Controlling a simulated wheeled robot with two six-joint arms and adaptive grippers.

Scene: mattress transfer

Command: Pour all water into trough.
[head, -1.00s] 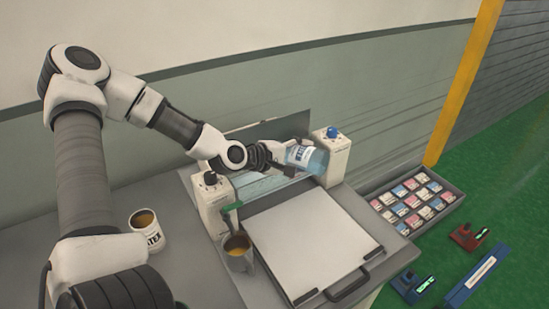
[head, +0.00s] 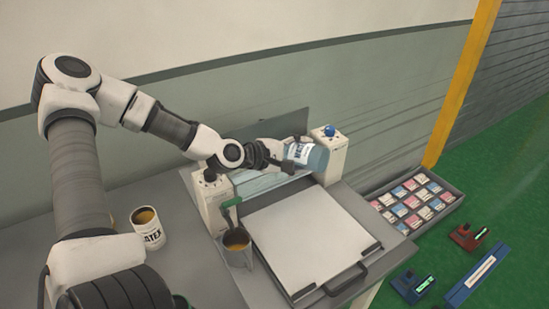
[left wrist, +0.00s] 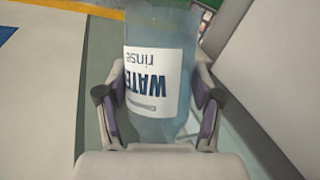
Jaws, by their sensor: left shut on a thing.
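A clear bluish bottle (head: 306,155) labelled WATER rinse lies tipped nearly on its side above the machine's far part, between its two posts. My left gripper (head: 286,156) is shut around the bottle. In the left wrist view the bottle (left wrist: 158,128) sits between the two fingers (left wrist: 160,98) of that gripper. The trough (head: 262,186) appears as a pale strip between the posts, behind the white board, partly hidden by my arm and the bottle. I cannot make out a stream of water or the level in the bottle. My right gripper is not in view.
A white board (head: 305,240) lies in a handled frame in front. A cup (head: 238,254) with brown contents and a green-handled tool stands by the left post (head: 212,200). A LATEX can (head: 148,230) stands left. A tray of packets (head: 440,185) is at right.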

